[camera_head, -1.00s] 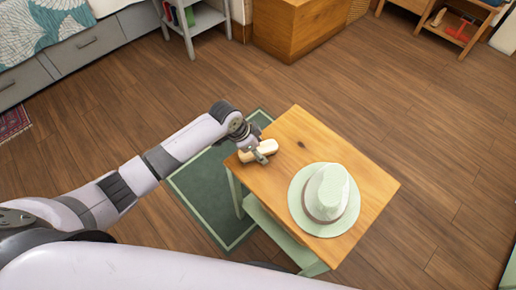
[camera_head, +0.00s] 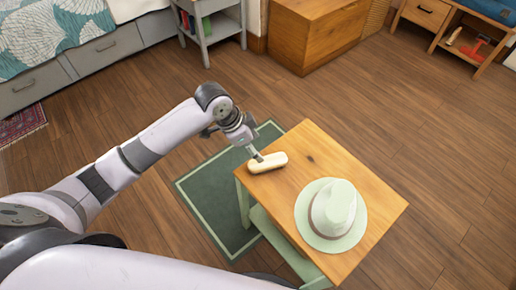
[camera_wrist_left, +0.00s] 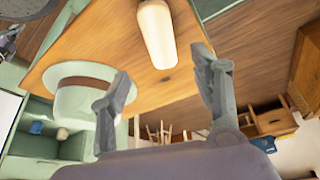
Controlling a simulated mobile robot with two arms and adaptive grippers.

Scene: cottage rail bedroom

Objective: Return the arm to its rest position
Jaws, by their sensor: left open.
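My left gripper (camera_head: 256,155) is over the near-left corner of the small wooden table (camera_head: 370,205) in the head view. It is open and empty; in the left wrist view its two fingers (camera_wrist_left: 168,90) stand wide apart. A cream rounded oblong object (camera_head: 270,163) lies on the table just past the fingertips. It also shows in the left wrist view (camera_wrist_left: 157,32), beyond the fingers and not between them. My right gripper is in neither view.
A pale green hat (camera_head: 335,212) with a brown band sits on the table. A green rug (camera_head: 215,205) lies beside and under it. A wooden chest (camera_head: 300,40), a grey side shelf (camera_head: 212,25) and a bed with drawers (camera_head: 95,55) stand farther back. Wooden floor between is clear.

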